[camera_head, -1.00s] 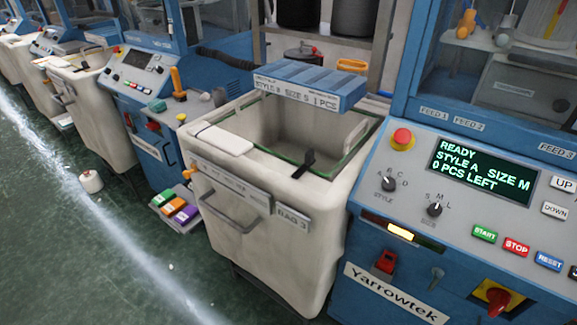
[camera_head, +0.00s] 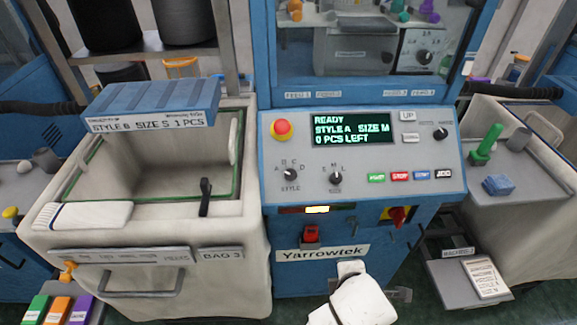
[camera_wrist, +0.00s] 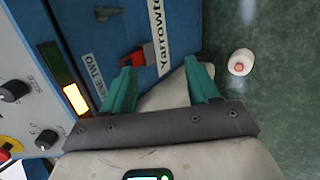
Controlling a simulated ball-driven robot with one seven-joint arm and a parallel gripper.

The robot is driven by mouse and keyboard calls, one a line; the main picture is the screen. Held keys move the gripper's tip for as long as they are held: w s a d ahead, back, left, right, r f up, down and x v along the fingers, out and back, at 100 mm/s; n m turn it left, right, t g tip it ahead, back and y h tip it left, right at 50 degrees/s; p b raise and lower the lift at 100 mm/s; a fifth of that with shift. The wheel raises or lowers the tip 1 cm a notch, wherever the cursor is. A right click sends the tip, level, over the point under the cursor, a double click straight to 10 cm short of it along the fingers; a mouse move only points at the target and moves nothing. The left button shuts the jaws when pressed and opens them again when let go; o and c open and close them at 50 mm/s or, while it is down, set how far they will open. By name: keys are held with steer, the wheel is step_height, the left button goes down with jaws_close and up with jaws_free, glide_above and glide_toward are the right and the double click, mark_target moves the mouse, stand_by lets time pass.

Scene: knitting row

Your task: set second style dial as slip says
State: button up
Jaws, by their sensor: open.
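The blue machine's style dial (camera_head: 290,174) is a dark knob ringed by A, B, C and D. Its exact pointing is too small to tell. The display (camera_head: 353,129) above reads READY, STYLE A, SIZE M, 0 PCS LEFT. A slip (camera_head: 145,122) on the front of a blue box-like piece over the bag bin reads STYLE B SIZE S 1 PCS. My gripper (camera_wrist: 163,80) is open and empty, with two teal fingers, over the machine's lower front. The style dial also shows at the wrist view's left edge (camera_wrist: 46,139), away from the fingers.
The size dial (camera_head: 336,178) sits right of the style dial, and a red stop button (camera_head: 281,130) above it. Coloured buttons (camera_head: 400,176) line the panel's right. A red switch (camera_head: 311,234) juts out below. The bin (camera_head: 60,232) stands at left. A white spool (camera_wrist: 241,62) lies on the floor.

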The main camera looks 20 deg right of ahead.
steer(key=w+a+r+n+t+h+p, duration=0.1)
steer(key=w+a+r+n+t+p, duration=0.15)
steer(key=w+r+n, duration=0.45)
steer(key=n+t+p, duration=0.2)
steer(key=n+t, duration=0.2)
steer(key=n, duration=0.6)
glide_toward(290, 177)
steer(key=x, duration=0.9)
steer(key=shift+c, duration=0.2)
steer(key=c, duration=1)
